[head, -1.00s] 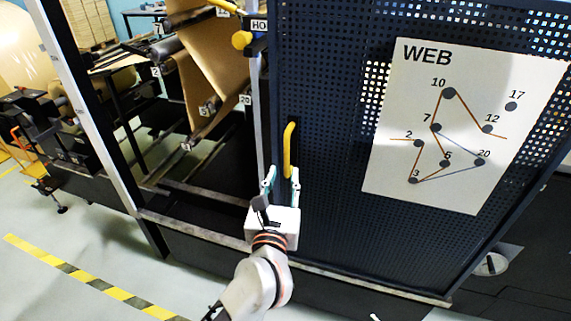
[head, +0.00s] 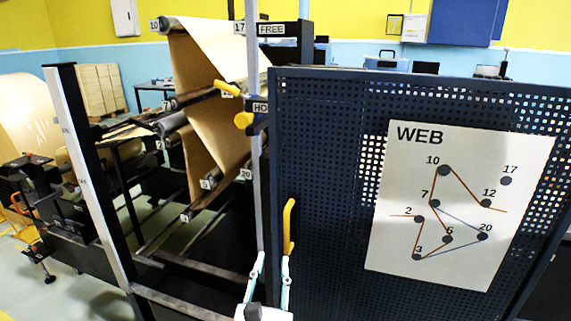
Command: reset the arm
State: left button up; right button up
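My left gripper (head: 272,262) is at the bottom centre of the head view, with its two pale fingers apart and nothing seen between them. Its white body is partly cut off by the bottom edge, and most of the arm is out of view. Just above it is the yellow handle (head: 289,226) on the left edge of the dark perforated door. The right fingertip is close to the lower end of this handle; I cannot tell whether they touch. My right gripper is not in view.
The dark perforated door (head: 330,200) with a WEB diagram sheet (head: 455,225) fills the right side. Left of it is an open machine frame with brown kraft paper (head: 205,70) over rollers. A pale post (head: 85,170) stands further left. Stacked boxes (head: 100,88) stand behind.

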pick_arm(q)
jog(key=s+a+f+n+g, duration=0.2)
jog(key=s+a+f+n, duration=0.3)
jog(key=f+n, duration=0.6)
jog(key=s+a+f+n+g, duration=0.3)
jog(key=s+a+f+n, duration=0.3)
jog(key=f+n, duration=0.5)
jog(key=s+a+f+n+g+h, duration=0.1)
jog(key=s+a+f+n+g, duration=0.2)
jog(key=s+a+f+n, duration=0.3)
notch_tip(320, 180, down, 5)
jog(key=s+n, duration=0.1)
jog(key=n, duration=0.5)
jog(key=shift+s, duration=0.15)
jog(key=shift+a, duration=0.1)
